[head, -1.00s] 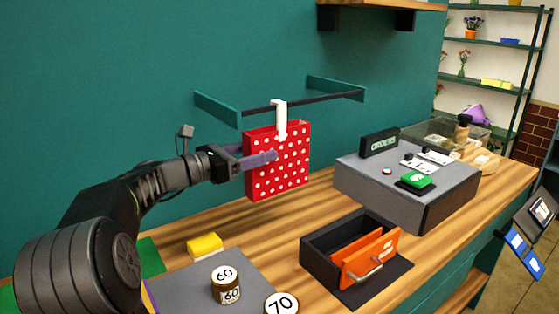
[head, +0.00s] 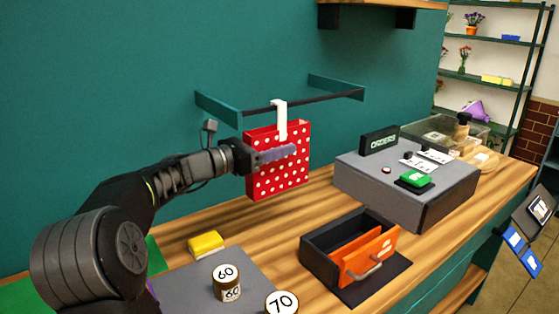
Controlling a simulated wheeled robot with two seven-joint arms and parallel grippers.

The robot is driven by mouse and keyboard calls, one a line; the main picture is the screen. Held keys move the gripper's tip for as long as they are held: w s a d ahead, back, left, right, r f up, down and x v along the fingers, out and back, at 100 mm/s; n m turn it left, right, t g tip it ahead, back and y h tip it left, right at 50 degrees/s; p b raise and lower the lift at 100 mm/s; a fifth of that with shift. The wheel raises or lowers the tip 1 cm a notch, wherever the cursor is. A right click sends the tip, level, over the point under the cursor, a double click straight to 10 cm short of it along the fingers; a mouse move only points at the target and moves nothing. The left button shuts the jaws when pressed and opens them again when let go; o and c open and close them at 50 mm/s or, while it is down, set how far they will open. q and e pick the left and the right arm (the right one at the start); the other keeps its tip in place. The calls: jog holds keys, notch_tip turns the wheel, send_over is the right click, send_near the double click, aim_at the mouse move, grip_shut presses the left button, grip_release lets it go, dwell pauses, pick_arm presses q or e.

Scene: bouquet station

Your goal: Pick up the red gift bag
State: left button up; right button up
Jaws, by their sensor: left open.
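The red gift bag (head: 284,180) with white dots hangs from a dark rail (head: 340,96) by a white strap or hook (head: 280,115), against the green wall. My left gripper (head: 285,153) is open, its purple-grey fingers in front of the bag's upper part and pointing right. They overlap the bag's front in the picture; I cannot tell whether they touch it. My right gripper is not in view.
Below are an orange-fronted open drawer box (head: 370,256), a yellow block (head: 206,244) and jars marked 60 (head: 226,283) and 70 (head: 281,303). A grey box (head: 440,195) with an orders sign (head: 380,143) stands right. The counter (head: 300,218) under the bag is bare.

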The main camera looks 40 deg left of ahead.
pick_arm(q)
jog(key=shift+c, duration=0.2)
grip_shut()
dwell(0.6)
